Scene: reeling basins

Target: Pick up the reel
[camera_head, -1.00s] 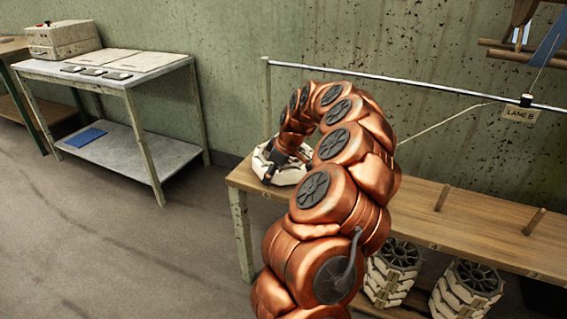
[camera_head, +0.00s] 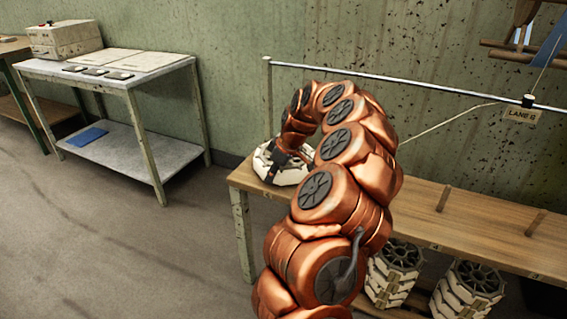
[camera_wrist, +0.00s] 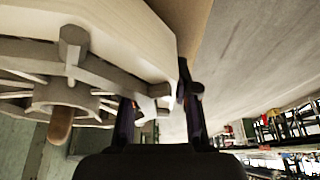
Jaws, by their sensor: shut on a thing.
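The reel (camera_head: 290,175) is a cream ring with grey spokes, at the left end of the wooden bench, partly hidden by my arm. In the wrist view the reel (camera_wrist: 120,30) fills the upper left, its cream wall and spokes close to the camera. A wooden peg (camera_wrist: 60,125) shows at its hub. My gripper (camera_head: 277,163) is at the reel's near left side. In the wrist view its dark fingers (camera_wrist: 160,100) are on either side of the reel's rim, shut on it. I cannot tell whether the reel is clear of the bench.
The wooden bench (camera_head: 470,222) has two bare pegs (camera_head: 442,198) to the right. More reels (camera_head: 470,285) are stacked below it. A metal rail (camera_head: 400,88) with a lane sign (camera_head: 522,115) runs above. A side table (camera_head: 150,65) stands left; the floor between is clear.

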